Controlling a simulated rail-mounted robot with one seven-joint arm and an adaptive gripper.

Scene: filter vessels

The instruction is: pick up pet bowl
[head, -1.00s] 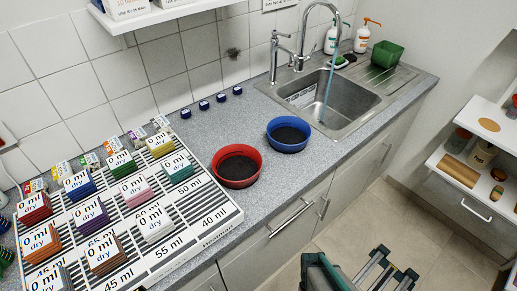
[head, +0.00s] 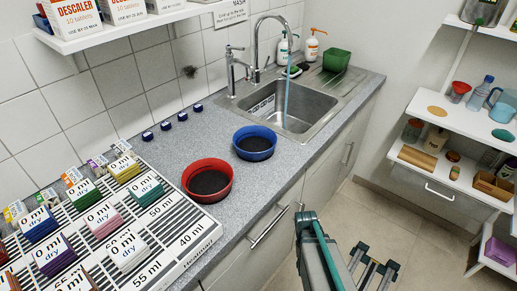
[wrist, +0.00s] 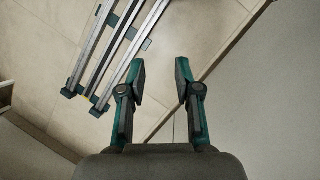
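Two round bowls with dark insides stand on the grey speckled counter in the head view: a red bowl (head: 208,181) beside the white striped rack, and a blue bowl (head: 255,143) nearer the sink. I cannot tell which one is the pet bowl. In the wrist view my gripper (wrist: 161,80) is open and empty, its two fingers apart over the floor beside a grey cabinet face. No bowl shows in the wrist view. The gripper's fingers cannot be made out in the head view.
A striped rack (head: 190,249) with coloured blocks fills the counter's left. A sink (head: 297,108) with a running tap (head: 256,50) lies beyond the blue bowl. Small dark blue blocks line the wall. Shelves (head: 455,170) stand at right; floor (head: 415,225) lies between.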

